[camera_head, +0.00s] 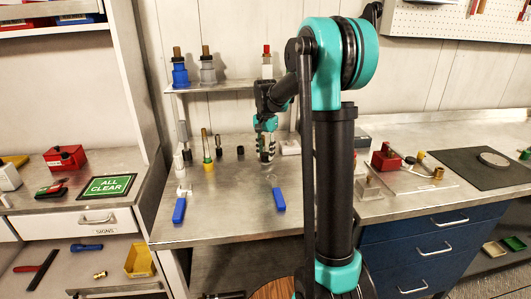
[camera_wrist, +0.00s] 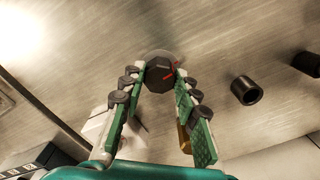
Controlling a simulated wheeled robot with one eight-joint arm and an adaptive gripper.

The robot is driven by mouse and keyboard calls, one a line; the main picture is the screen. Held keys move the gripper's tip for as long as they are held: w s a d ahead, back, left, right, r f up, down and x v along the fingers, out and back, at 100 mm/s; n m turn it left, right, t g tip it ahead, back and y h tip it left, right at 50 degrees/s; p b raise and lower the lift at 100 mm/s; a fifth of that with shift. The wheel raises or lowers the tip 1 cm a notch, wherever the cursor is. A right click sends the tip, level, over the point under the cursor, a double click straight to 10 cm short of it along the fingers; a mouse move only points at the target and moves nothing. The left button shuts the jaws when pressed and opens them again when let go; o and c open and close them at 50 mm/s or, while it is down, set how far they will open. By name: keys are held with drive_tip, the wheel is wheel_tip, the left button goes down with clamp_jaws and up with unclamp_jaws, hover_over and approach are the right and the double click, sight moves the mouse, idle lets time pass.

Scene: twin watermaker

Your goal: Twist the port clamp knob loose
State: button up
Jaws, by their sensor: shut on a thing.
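In the head view my gripper (camera_head: 266,155) points down low over the middle of the metal bench, and the knob is hidden there by the fingers. I cannot tell how far the knob is turned.
A black hollow cylinder (camera_wrist: 246,90) stands right of the knob in the wrist view. Two blue handles (camera_head: 179,210) (camera_head: 279,199) lie near the bench's front edge. Upright fittings (camera_head: 207,145) stand left of my gripper. A shelf (camera_head: 225,86) with bottle-like parts is behind.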

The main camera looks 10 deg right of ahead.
sight(266, 154)
drive_tip(key=n, duration=0.8)
drive_tip(key=shift+n, duration=0.3)
drive_tip(key=n, duration=0.4)
drive_tip(key=shift+d+n, duration=0.1)
drive_tip(key=shift+n, duration=2.1)
drive_tip(key=o, duration=1.2)
drive_tip(key=shift+c, duration=0.2)
wheel_tip(266, 154, up, 12)
